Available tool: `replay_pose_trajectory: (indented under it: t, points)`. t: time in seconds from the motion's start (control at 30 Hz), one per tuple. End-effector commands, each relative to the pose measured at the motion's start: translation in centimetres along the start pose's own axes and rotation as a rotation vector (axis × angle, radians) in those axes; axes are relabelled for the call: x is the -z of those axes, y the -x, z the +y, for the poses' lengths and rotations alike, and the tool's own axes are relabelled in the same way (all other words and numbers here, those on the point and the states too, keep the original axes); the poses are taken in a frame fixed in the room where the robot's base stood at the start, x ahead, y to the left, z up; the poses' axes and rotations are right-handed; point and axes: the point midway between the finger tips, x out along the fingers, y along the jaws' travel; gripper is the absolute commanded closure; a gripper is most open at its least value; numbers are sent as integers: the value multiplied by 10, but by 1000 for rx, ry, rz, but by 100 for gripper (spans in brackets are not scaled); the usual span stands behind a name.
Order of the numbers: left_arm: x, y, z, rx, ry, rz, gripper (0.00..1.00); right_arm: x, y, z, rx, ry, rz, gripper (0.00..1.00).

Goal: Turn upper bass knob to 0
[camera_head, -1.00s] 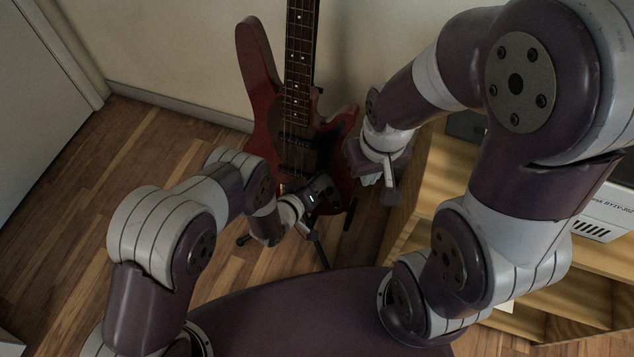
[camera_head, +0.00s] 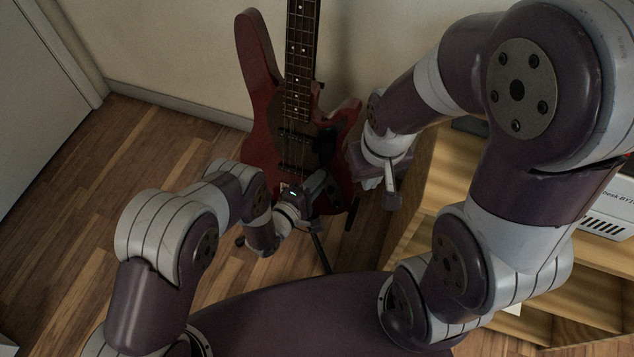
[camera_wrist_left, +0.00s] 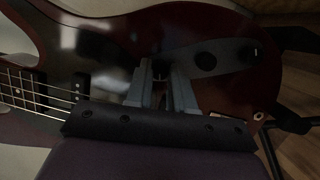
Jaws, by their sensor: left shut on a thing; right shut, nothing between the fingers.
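The red bass (camera_head: 262,140) stands upright against the wall, its dark neck rising out of the top of the head view. My left gripper (camera_head: 324,184) is at the lower right of its body. In the left wrist view its two grey fingers (camera_wrist_left: 163,88) are closed on a small dark knob on the dark control plate (camera_wrist_left: 225,57); the fingers mostly hide this knob. A second round dark knob (camera_wrist_left: 205,61) and a third (camera_wrist_left: 248,52) are apart from the fingers. Knob markings are unreadable. My right gripper (camera_head: 382,186) is shut and empty, right of the bass.
A wooden shelf (camera_head: 440,165) stands at the right, with a light box (camera_head: 606,222) on it. The bass stand's dark legs (camera_head: 319,250) reach the wooden floor (camera_head: 150,150). Floor at the left is clear, up to the wall.

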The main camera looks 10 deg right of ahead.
Motion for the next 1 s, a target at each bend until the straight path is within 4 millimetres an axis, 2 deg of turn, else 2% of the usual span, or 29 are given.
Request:
replay_pose_trajectory:
  t: [0.2,0.5,1.0]
  points:
    - [0,0,-3,-48,172,10,100,-1,-7,0,0,0,0,100]
    - [0,0,-4,-97,339,18,100,-1,-12,0,0,0,0,100]
    - [-1,0,-3,-120,419,23,100,-2,-14,0,0,0,0,100]
